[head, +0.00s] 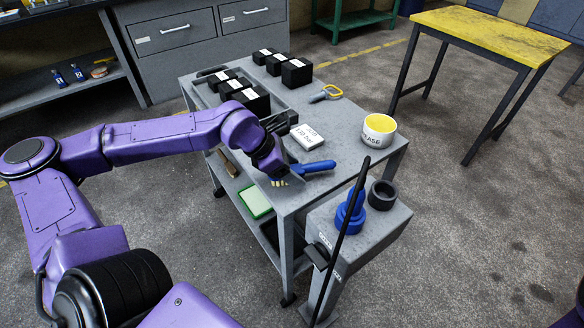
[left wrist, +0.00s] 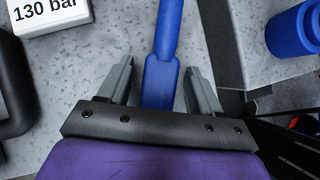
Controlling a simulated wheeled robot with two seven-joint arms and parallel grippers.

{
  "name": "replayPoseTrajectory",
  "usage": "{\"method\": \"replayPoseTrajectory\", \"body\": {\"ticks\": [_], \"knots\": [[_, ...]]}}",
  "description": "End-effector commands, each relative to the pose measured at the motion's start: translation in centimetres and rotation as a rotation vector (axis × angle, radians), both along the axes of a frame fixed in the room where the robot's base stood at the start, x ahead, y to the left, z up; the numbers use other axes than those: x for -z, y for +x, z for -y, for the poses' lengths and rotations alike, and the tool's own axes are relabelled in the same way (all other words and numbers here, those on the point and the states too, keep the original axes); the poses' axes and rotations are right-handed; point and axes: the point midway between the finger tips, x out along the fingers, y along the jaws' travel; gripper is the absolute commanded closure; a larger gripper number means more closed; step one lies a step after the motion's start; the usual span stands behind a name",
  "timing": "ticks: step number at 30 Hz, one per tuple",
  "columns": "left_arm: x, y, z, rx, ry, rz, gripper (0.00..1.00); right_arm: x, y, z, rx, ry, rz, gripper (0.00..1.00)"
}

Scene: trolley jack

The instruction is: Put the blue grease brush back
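The blue grease brush (head: 316,167) lies on the grey trolley top (head: 338,107) near its front edge. Its pale bristles seem to show beside my left gripper (head: 281,175) in the head view. In the left wrist view, the blue handle (left wrist: 168,35) runs between the fingers of my left gripper (left wrist: 160,80). The fingers stand apart with a gap on each side of the handle. A white and yellow tin (head: 376,138), its label partly reading "EASE", stands upright at the trolley's right corner. My right gripper is not in view.
A white "130 bar" block (head: 306,137) lies close behind the brush.

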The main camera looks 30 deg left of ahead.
Motion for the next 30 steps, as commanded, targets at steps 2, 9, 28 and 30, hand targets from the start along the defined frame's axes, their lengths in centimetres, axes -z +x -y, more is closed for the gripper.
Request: {"method": "replayPoseTrajectory", "body": {"ticks": [2, 9, 28, 30], "knots": [[0.0, 0.0, 0.0, 0.000, 0.000, 0.000, 0.36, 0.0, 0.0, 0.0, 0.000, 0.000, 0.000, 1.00], [-0.5, 0.0, 0.0, -0.001, 0.000, 0.001, 0.36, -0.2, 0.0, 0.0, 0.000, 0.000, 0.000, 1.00], [-9.9, -5.0, -5.0, -0.001, 0.000, 0.001, 0.36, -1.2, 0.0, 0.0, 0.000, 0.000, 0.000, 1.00], [-10.0, -5.1, -5.0, 0.000, 0.000, 0.000, 0.36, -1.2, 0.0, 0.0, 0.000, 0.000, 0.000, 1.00]]}}
